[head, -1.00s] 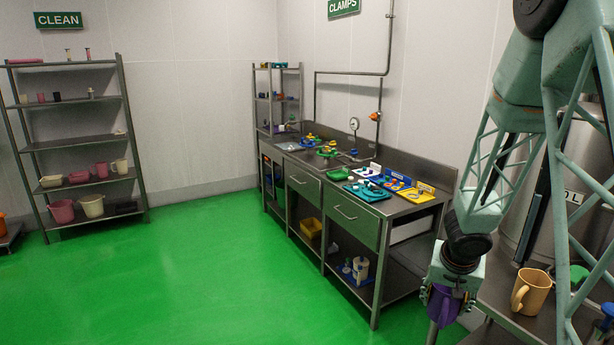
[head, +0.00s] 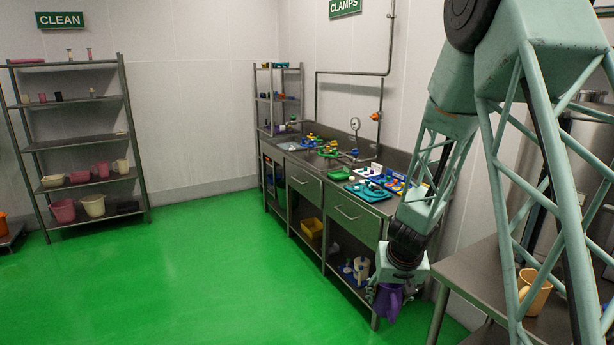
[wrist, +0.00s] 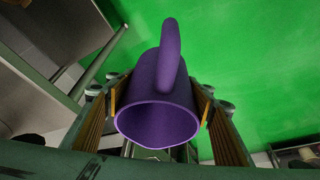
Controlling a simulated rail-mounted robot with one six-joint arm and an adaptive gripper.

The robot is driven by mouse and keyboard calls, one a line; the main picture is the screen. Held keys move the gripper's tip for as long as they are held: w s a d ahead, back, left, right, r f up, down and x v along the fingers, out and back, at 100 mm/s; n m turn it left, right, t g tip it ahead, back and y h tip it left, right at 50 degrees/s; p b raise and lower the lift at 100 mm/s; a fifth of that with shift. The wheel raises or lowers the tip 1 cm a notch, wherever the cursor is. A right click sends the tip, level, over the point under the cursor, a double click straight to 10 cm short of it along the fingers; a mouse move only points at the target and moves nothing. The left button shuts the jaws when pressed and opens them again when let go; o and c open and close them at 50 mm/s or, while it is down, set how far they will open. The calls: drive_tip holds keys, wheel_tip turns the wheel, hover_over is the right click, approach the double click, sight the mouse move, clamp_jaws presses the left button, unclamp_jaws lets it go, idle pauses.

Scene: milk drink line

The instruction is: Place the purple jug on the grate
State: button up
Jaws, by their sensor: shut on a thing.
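The purple jug (head: 389,301) hangs in my gripper (head: 385,290), in front of the right end of the steel sink bench, above the green floor. In the wrist view the jug (wrist: 160,110) sits between the two fingers of my gripper (wrist: 160,115), its open rim facing the camera and its handle at the top. The fingers are shut on its sides. I cannot make out a grate with certainty in either view.
The steel sink bench (head: 348,211) carries coloured trays and parts. A steel table (head: 478,272) with a tan jug (head: 535,292) stands at the right. A rack (head: 80,137) with tubs and jugs stands at the left. Green floor (head: 190,275) between is clear.

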drive_tip(key=shift+w+a+f+n, duration=0.1)
drive_tip(key=shift+w+a+n, duration=0.2)
drive_tip(key=shift+a, duration=0.6)
drive_tip(key=shift+w+a+f+n, duration=0.1)
drive_tip(key=shift+w+a+n, duration=0.15)
drive_tip(key=shift+a, duration=0.65)
drive_tip(key=shift+s, duration=0.1)
idle(1.3)
idle(2.5)
drive_tip(key=shift+s+a+f, duration=0.1)
drive_tip(key=shift+s+f, duration=0.1)
drive_tip(key=shift+f, duration=0.35)
drive_tip(key=s+f, duration=0.6)
drive_tip(key=f, duration=0.1)
drive_tip(key=shift+s+f, duration=0.15)
drive_tip(key=shift+f, duration=0.2)
idle(0.6)
